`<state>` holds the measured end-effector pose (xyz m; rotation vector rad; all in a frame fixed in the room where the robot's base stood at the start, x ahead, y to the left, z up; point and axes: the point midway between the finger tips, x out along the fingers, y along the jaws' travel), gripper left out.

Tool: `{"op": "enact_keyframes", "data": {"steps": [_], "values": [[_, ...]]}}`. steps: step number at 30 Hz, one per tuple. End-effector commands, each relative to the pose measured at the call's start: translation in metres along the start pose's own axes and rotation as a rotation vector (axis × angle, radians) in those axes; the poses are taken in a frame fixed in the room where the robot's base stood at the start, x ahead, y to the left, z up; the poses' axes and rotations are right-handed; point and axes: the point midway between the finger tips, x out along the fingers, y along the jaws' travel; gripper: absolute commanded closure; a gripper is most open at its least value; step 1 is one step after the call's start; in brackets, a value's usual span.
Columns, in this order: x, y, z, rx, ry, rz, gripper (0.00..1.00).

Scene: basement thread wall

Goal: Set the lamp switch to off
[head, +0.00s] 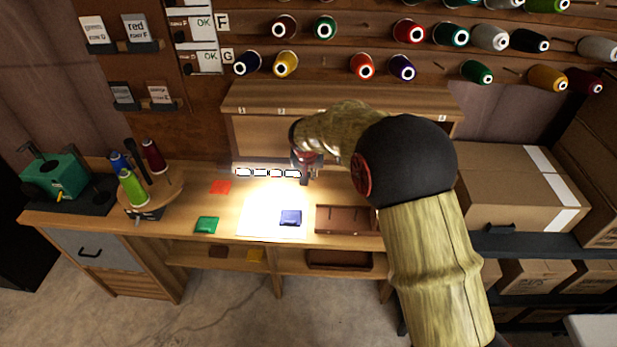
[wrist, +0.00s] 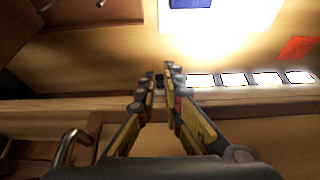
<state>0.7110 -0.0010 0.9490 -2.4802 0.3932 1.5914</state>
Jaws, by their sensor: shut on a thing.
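My gripper (wrist: 161,82) reaches down to the back of the workbench, its two fingers drawn close together. A small dark piece, seemingly the lamp switch (wrist: 159,77), shows between the fingertips, and the fingers are shut on it. Its on or off position cannot be made out. In the head view my gripper (head: 306,168) is at the right end of a row of white labels (head: 268,173) and hides most of the switch. The lamp light is on: a bright pool covers a white sheet (head: 262,222) on the bench. The lamp itself is not clearly seen.
On the bench lie a blue packet (head: 291,217), a green packet (head: 207,225), a red packet (head: 220,187) and a brown tray (head: 345,219). A spool stand (head: 150,192) is at left. A shelf (head: 335,97) overhangs the bench's back. Cardboard boxes (head: 505,195) stand at right.

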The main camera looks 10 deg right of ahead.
Motion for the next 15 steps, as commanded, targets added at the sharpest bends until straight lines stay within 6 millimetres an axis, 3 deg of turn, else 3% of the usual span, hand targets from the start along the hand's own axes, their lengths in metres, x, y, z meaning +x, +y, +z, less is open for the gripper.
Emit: {"op": "enact_keyframes", "data": {"steps": [15], "values": [[0.01,-0.0008,0.0118,-0.002,0.213,-0.002,1.0]]}}
